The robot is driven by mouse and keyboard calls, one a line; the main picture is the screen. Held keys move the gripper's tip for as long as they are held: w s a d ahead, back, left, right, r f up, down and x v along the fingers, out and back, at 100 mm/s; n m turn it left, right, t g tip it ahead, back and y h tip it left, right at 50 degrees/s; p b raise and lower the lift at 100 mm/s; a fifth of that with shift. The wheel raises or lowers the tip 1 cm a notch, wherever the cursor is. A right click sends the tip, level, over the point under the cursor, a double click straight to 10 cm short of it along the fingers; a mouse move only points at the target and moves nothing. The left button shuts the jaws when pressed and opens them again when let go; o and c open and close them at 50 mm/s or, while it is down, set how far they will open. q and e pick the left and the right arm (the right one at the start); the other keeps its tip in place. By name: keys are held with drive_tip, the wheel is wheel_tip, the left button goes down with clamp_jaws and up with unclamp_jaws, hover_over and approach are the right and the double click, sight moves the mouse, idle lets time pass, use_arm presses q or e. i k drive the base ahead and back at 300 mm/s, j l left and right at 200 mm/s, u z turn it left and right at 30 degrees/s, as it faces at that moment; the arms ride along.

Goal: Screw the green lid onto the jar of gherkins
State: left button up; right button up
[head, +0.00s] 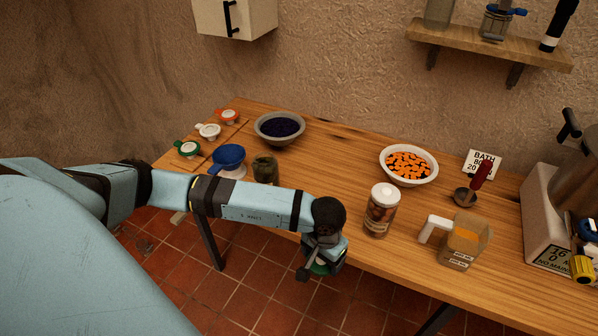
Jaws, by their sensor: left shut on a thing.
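My left gripper (321,262) is shut on a green lid (320,269), mostly hidden by the fingers, and holds it in front of the table's near edge. A small jar with dark green contents (264,169), seemingly the gherkins, stands open on the table behind my left forearm. The forearm hides its lower part. The held lid is well to the right of this jar and nearer to me. Another green lid with a pale middle (188,149) lies at the table's left end. My right gripper is not in view.
Orange (228,115) and white (208,131) lids lie at the left, near a blue-topped thing (229,156). Behind are a bowl of dark fruit (280,128) and a bowl of orange pieces (408,165). A white-lidded jar (381,211) and a jug (464,243) stand right of my gripper.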

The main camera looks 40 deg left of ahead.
sight(264, 166)
drive_tip(key=j+z, duration=0.1)
drive_tip(key=j, duration=0.35)
drive_tip(key=k+j+z, duration=0.1)
drive_tip(key=j, duration=0.35)
drive_tip(key=k+j, duration=0.15)
drive_tip(key=j, duration=0.25)
drive_tip(key=k+j+z, duration=0.15)
drive_tip(key=j, duration=0.3)
drive_tip(key=j+z, duration=0.1)
drive_tip(key=j, duration=0.35)
drive_tip(key=k+j+z, duration=0.1)
drive_tip(key=j, duration=0.3)
drive_tip(key=k+j, duration=0.25)
drive_tip(key=j, duration=0.15)
drive_tip(key=k+j+z, duration=0.15)
drive_tip(key=j, duration=0.25)
